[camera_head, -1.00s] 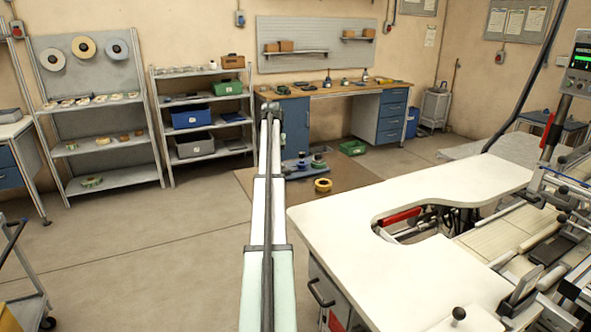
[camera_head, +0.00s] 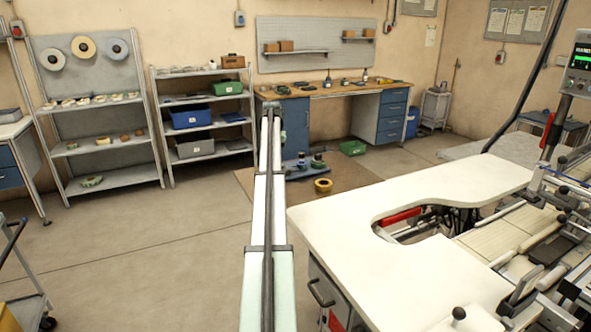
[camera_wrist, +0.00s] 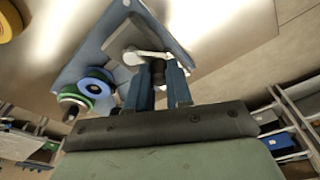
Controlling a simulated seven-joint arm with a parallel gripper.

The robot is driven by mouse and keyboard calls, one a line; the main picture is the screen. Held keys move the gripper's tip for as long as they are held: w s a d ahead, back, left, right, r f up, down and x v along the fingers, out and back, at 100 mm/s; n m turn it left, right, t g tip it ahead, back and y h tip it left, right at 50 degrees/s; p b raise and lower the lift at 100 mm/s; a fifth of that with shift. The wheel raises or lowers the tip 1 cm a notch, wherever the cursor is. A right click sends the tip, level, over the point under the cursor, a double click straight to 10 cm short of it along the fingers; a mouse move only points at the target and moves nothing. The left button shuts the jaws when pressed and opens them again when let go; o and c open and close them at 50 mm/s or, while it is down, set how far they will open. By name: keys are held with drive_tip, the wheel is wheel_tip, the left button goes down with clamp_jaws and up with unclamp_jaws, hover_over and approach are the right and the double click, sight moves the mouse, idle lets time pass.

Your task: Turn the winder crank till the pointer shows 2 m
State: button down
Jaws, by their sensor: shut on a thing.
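The winder is a blue plate (camera_wrist: 88,58) with a blue and green reel (camera_wrist: 97,88) at its left in the wrist view. Its crank has a pale arm (camera_wrist: 150,55) with a dark knob (camera_wrist: 158,70). My gripper (camera_wrist: 160,72) is shut on this knob, one blue finger on each side. In the head view the winder (camera_head: 292,172) stands low beyond my arm, partly hidden by it. My gripper is hidden behind the arm there. I cannot make out the pointer or a scale in either view.
A yellow tape roll (camera_head: 323,185) lies right of the winder on a brown surface (camera_head: 345,176). A large white worktop (camera_head: 400,280) stands at the near right. Shelves (camera_head: 115,160) line the back left. Open floor (camera_head: 150,240) lies left of my arm.

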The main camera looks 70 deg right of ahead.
drive_tip(key=shift+d, duration=0.2)
drive_tip(key=shift+s+d, duration=0.25)
drive_tip(key=shift+d, duration=0.3)
idle(0.3)
drive_tip(key=shift+s+d, duration=0.45)
drive_tip(key=shift+s, duration=0.25)
